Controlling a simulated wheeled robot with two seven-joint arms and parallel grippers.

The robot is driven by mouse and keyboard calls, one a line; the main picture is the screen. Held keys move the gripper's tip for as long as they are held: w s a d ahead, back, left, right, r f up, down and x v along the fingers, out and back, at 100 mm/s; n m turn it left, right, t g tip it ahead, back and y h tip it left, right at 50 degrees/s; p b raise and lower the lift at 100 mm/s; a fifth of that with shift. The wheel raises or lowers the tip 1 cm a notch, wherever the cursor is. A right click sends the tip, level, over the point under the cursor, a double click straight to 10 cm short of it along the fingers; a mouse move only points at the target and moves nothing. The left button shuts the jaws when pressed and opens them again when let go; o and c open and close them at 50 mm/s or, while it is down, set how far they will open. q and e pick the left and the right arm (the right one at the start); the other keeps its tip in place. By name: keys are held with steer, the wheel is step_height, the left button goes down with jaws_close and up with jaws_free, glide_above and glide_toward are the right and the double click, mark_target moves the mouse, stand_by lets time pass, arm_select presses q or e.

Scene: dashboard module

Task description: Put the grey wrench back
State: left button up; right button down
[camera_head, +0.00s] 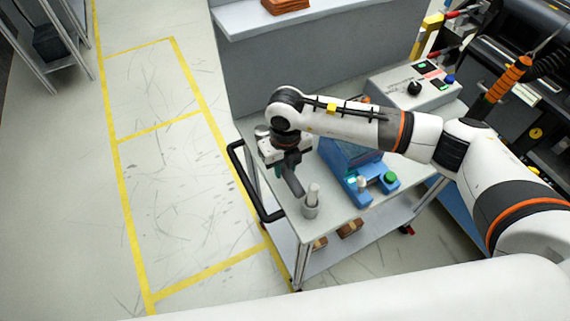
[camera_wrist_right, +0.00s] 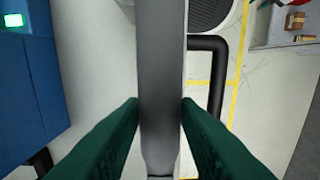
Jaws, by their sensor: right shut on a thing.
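My right gripper (camera_head: 287,165) hangs over the left end of the cart top in the head view. It is shut on a grey wrench (camera_head: 294,183). In the wrist view the wrench (camera_wrist_right: 160,70) runs up and down the picture between the two dark green fingers (camera_wrist_right: 161,104). In the head view the wrench slants down toward the front of the cart, and its upper part is hidden by the gripper. Whether it touches the cart top I cannot tell. My left gripper is not in view.
A grey cup (camera_head: 310,209) with a pale handle in it stands just right of the wrench. A blue device (camera_head: 355,185) with a green button stands further right. A black handle (camera_head: 246,185) edges the cart's left side. A control box (camera_head: 415,88) is at the back right.

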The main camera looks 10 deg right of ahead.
steer(key=c, duration=1.1)
jaws_free()
steer(key=shift+r+p, duration=0.55)
steer(key=shift+p, duration=0.05)
steer(key=shift+r+b, duration=1.9)
steer(key=shift+r, duration=4.2)
